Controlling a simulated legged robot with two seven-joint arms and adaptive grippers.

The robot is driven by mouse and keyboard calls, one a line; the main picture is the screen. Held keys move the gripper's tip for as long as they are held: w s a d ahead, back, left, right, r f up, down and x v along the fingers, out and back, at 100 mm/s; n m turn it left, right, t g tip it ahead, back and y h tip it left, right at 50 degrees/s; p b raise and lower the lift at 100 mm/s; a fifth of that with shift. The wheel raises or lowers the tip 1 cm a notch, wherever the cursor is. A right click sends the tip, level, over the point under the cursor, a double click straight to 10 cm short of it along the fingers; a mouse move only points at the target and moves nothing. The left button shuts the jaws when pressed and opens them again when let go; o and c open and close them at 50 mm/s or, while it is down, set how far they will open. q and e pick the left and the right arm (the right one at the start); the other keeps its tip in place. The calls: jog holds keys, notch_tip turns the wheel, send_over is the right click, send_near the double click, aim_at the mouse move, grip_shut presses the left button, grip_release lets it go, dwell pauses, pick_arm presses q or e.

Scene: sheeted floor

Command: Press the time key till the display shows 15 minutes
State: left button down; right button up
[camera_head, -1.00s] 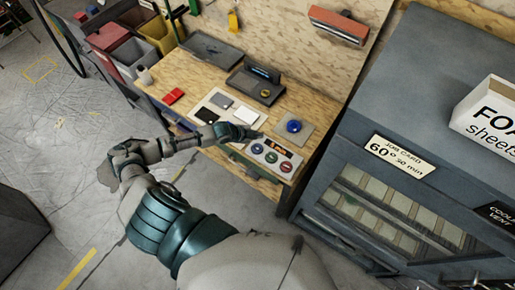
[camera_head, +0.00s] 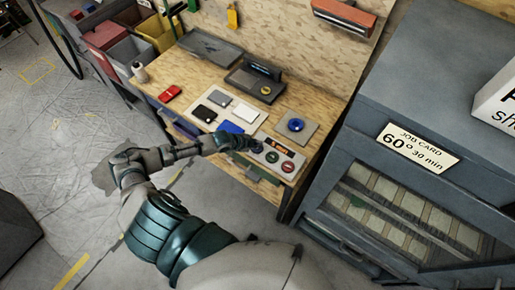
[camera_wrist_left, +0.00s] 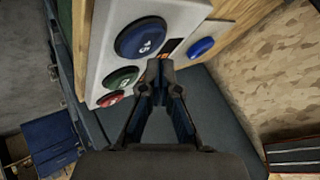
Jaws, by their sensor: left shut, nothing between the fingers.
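The key panel (camera_head: 300,158) lies at the front right of the bench, with a green key (camera_head: 272,157) and a red key (camera_head: 288,167). In the left wrist view the panel (camera_wrist_left: 97,48) shows a large blue key (camera_wrist_left: 141,38) marked 15, a green key (camera_wrist_left: 121,78) and a red key (camera_wrist_left: 109,98). My left gripper (camera_head: 256,148) is shut and empty over the panel's left end, hiding the blue key in the head view. Its fingertips (camera_wrist_left: 160,68) are close beside that key; contact cannot be told. Only an orange sliver of the display (camera_wrist_left: 171,47) shows, its reading hidden.
A plate with a blue knob (camera_head: 296,125) lies just behind the panel. A white card (camera_head: 245,112), a black device (camera_head: 254,82) and a red item (camera_head: 169,93) lie on the bench. A grey cabinet with a job card (camera_head: 417,147) stands close on the right.

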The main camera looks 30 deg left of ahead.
pick_arm(q)
jog(key=shift+a+f, duration=0.1)
jog(key=shift+a, duration=0.35)
jog(key=shift+d, duration=0.3)
jog(key=shift+a+f, duration=0.3)
jog(key=shift+f, duration=0.05)
pick_arm(e)
jog(key=shift+d+f, duration=0.1)
jog(key=shift+d, duration=0.05)
dwell(0.3)
pick_arm(q)
jog(key=shift+d, duration=0.15)
pick_arm(e)
jog(key=shift+f, duration=0.1)
